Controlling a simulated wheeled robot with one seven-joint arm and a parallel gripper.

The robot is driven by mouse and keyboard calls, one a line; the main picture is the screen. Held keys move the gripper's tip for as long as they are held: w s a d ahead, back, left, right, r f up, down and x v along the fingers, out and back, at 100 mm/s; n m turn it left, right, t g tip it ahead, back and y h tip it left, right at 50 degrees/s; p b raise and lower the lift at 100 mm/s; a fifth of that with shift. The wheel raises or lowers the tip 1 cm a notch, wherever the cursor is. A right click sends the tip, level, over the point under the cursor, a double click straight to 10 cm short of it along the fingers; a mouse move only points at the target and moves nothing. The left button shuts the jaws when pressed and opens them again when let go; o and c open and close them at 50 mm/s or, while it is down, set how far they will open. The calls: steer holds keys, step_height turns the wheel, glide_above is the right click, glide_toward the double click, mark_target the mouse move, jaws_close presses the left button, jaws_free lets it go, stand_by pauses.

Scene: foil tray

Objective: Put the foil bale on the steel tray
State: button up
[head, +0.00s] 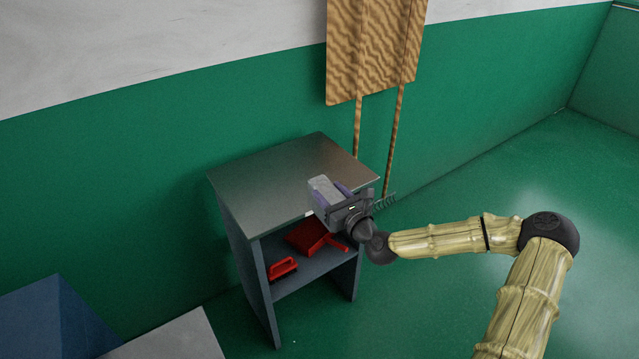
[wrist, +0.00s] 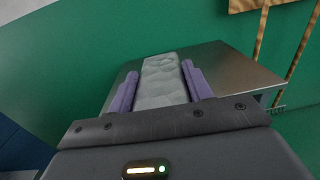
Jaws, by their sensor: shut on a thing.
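The foil bale (wrist: 163,82) is a pale grey, crinkled block between the two purple fingers of my gripper (wrist: 160,75), which is shut on it. In the head view the bale (head: 321,187) points up and left from my gripper (head: 331,190), over the front right part of a flat steel top (head: 275,168) on a dark stand. This top is the only steel tray-like surface in view, and it is bare. The wrist view shows it (wrist: 235,72) behind and to both sides of the bale. I cannot tell the gap between bale and steel.
A red dustpan (head: 308,238) and a red brush (head: 283,269) lie on the stand's lower shelf. A wood-patterned panel (head: 370,50) with two poles stands against the green wall behind. A blue block (head: 50,315) is at the lower left. The right floor is clear.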

steer(key=s+d+f+m+t+h+p, duration=0.2)
steer(key=s+d+f+m+h+p, duration=0.3)
steer(key=s+d+f+h, duration=0.4)
steer(key=s+d+f+m, duration=0.1)
steer(key=d+f, duration=0.2)
steer(key=f, duration=0.1)
steer(key=shift+s+d+f, duration=0.15)
steer(key=shift+d+f, duration=0.05)
steer(key=shift+f, duration=0.2)
